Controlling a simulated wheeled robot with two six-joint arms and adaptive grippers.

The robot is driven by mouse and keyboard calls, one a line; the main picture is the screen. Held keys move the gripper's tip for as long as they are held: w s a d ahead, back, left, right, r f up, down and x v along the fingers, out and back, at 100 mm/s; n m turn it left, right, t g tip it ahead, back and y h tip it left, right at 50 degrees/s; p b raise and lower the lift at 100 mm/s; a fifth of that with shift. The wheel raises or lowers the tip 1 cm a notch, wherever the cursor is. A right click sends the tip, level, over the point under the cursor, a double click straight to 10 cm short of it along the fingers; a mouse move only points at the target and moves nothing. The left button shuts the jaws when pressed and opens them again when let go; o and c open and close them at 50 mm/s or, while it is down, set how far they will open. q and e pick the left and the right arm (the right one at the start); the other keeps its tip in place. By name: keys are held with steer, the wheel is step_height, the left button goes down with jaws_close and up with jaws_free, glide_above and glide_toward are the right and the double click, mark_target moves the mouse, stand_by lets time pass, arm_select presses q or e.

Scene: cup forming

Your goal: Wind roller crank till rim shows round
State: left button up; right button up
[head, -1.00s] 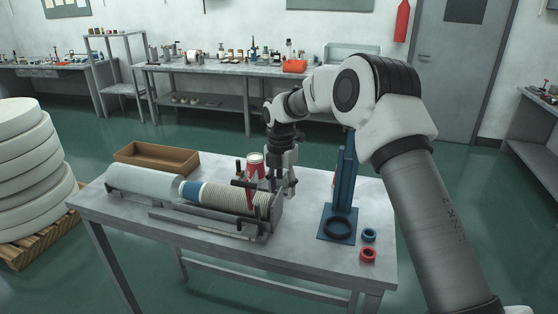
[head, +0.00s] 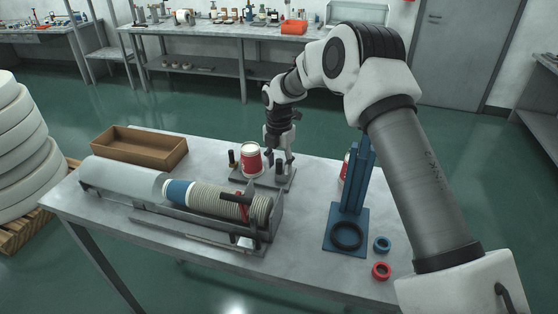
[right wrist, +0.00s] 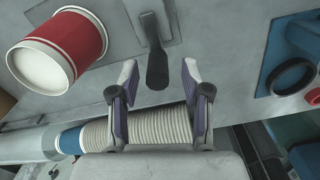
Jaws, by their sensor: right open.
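A red and white cup (head: 251,160) stands on a small grey roller plate (head: 262,182) on the table. The cup shows large at the upper left of the right wrist view (right wrist: 82,45), its pale round end toward the camera; I cannot tell how its rim is formed. A crank with a dark grip (right wrist: 157,68) rises from the plate. My right gripper (right wrist: 159,75) is open, its two fingers either side of the grip with gaps, not closed on it. In the head view my right gripper (head: 285,158) is just right of the cup. My left gripper is not in view.
A trough in front holds a row of nested cups (head: 228,202) and one blue cup (head: 179,191). A blue stand (head: 347,215) with a black ring is at right, beside a blue ring (head: 382,244) and red ring (head: 381,271). A brown tray (head: 140,147) sits back left.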

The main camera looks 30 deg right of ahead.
steer(key=shift+w+d+f, duration=0.2)
steer(key=shift+w+f, duration=0.05)
steer(key=shift+f, duration=0.2)
steer(key=shift+w+d+f, duration=0.15)
steer(key=shift+w+f, duration=0.05)
steer(key=shift+f, duration=0.2)
steer(key=shift+s+a+r, duration=0.2)
steer(key=shift+s+r, duration=0.05)
steer(key=shift+r, duration=0.05)
steer(key=shift+c, duration=0.9)
steer(key=shift+s+a+r, duration=0.1)
steer(key=shift+s, duration=0.05)
steer(key=c, duration=0.5)
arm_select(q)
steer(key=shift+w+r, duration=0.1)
arm_select(e)
jaws_close()
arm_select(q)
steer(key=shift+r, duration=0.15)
arm_select(e)
steer(key=shift+a+m, duration=0.1)
steer(key=shift+m, duration=0.4)
